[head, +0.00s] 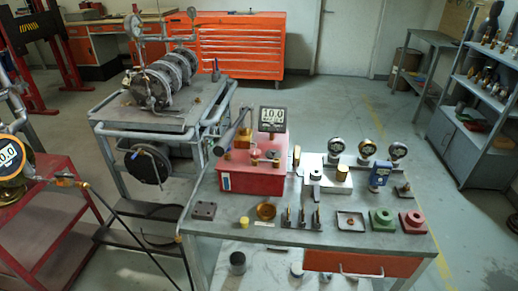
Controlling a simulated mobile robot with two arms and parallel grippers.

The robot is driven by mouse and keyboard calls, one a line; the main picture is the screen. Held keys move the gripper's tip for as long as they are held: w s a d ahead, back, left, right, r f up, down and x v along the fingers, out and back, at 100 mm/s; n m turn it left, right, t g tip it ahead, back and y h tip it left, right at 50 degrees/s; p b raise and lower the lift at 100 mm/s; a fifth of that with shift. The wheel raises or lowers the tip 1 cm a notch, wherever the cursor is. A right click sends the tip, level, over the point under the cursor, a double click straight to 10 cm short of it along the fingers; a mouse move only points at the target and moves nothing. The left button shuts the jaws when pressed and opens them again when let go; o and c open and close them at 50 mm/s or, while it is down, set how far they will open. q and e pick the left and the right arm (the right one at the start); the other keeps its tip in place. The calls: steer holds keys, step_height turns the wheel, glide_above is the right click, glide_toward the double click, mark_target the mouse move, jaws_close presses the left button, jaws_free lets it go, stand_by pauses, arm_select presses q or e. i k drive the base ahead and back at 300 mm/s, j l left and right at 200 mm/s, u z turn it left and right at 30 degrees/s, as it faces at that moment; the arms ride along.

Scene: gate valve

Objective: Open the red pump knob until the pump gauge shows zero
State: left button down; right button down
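The pump (252,184), a red box, stands on the workbench, left of its middle. The pump gauge (272,119) is a dark square digital display above the back of the pump and reads 10.0. A dark lever (233,131) slants up from a brass block (242,140) on the pump. Small dark and reddish fittings sit on top of the pump; the red knob is too small to pick out for certain among them. Neither of my grippers is in view.
A grey cart (110,129) with flanged piping is behind left. Another gauge (9,155) reading 10.0 is at the left edge. Floor is clear towards the door.

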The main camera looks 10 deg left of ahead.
mark_target(254, 154)
steer(key=j+z, duration=0.35)
steer(key=k+j+z, duration=0.15)
steer(key=j+z, duration=0.25)
steer(key=k+j+z, duration=0.15)
steer(key=z, duration=0.2)
steer(key=j, duration=0.1)
